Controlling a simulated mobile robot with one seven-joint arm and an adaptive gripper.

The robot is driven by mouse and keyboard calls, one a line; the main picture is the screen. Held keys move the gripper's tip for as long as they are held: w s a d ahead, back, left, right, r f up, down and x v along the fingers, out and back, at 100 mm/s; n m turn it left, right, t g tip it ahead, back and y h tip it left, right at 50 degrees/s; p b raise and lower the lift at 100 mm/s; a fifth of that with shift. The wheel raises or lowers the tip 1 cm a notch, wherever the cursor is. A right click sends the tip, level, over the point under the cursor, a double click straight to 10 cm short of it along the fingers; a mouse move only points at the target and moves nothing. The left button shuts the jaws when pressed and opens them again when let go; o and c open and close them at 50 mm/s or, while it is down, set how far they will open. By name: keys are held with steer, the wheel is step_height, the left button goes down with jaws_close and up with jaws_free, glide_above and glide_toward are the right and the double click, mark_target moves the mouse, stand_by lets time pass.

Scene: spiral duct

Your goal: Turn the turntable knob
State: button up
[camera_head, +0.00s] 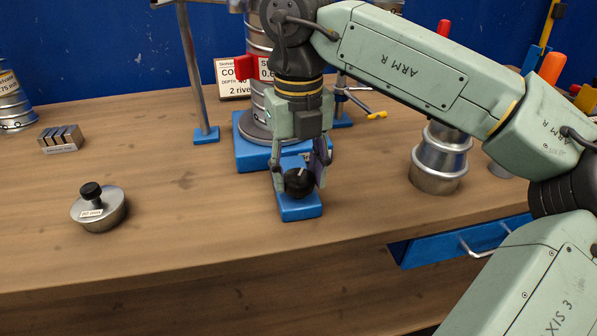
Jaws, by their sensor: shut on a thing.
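The turntable knob (298,183) is a round black knob with a light pointer line. It sits on a small blue block (301,208) at the front of the blue turntable base (255,155). My gripper (300,178) points down over the block, with its fingers on both sides of the knob and shut on it. The silver spiral duct (258,45) stands on the turntable, partly hidden behind my gripper and arm.
A silver lidded weight (103,212) with a black handle stands at the left. A slotted metal block (61,139) lies behind it. A stepped metal cylinder (440,165) stands at the right. A blue drawer (450,243) with a handle is below the bench edge. The bench between weight and turntable is clear.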

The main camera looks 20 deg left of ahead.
mark_target(298, 177)
steer(key=n, duration=0.4)
steer(key=shift+n, duration=1.9)
steer(key=o, duration=1.2)
steer(key=shift+c, duration=0.2)
steer(key=shift+r, duration=0.1)
step_height(298, 177, up, 12)
